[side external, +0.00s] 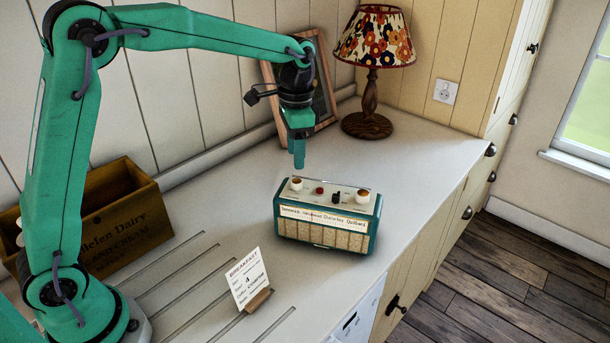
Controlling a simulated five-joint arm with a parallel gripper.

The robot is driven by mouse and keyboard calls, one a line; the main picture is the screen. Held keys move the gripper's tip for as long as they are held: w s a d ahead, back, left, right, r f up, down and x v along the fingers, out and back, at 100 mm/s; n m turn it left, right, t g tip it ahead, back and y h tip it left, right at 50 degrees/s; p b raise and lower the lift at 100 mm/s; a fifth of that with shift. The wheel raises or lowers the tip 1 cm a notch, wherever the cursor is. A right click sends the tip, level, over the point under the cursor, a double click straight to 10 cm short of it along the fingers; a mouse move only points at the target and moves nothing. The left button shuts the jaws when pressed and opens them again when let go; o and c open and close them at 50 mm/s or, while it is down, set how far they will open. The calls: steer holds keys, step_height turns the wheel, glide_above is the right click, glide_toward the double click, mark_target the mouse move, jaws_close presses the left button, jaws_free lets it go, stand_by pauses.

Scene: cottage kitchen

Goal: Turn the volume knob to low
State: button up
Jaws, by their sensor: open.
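A teal radio (328,238) with a cream front panel and a woven grille stands upright on the pale worktop. Its top carries a cream knob with a brown cap (296,184) at the left and a similar knob (362,196) at the right. A small red button and a dark switch sit between them. Which knob is for volume cannot be read. My gripper (299,163) points down above the left knob, with a small visible gap to it. The jaws are open and empty, though they overlap in this view.
A wooden crate (128,238) stands at the left by my base. A breakfast card (247,280) in a wooden holder is in front of the radio. A lamp (370,101) and a leaning frame (325,88) stand behind. The worktop right of the radio is clear.

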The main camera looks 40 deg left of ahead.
mark_target(296, 180)
steer(key=shift+s+d+f, duration=0.1)
steer(key=shift+d+f, duration=0.05)
steer(key=shift+f, duration=3.15)
steer(key=c, duration=1)
